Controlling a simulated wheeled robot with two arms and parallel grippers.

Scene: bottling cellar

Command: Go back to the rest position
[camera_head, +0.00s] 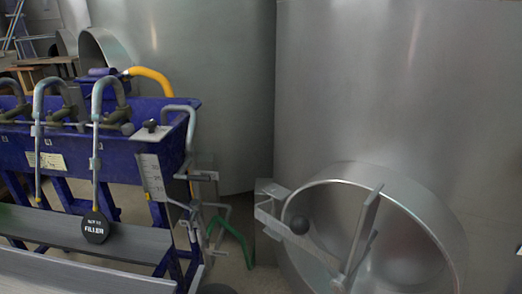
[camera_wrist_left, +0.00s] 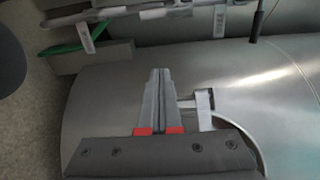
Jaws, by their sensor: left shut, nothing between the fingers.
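My left gripper (camera_wrist_left: 158,100) shows in the left wrist view with its two grey fingers together, red at their bases. It is shut and empty. Behind the fingers is the curved steel surface of a tank (camera_wrist_left: 250,75), with a light metal bracket (camera_wrist_left: 203,101) just right of them. I cannot tell the distance to either. In the head view I make out no fingers; a dark rounded shape at the bottom edge is too cut off to name. My right gripper is in neither view.
A blue bottle filler (camera_head: 130,150) with curved spouts and a round black tag (camera_head: 95,228) stands at left. A large steel tank (camera_head: 360,90) with a round open hatch (camera_head: 440,225) fills the right. A green bent bar (camera_head: 235,235) lies low between them.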

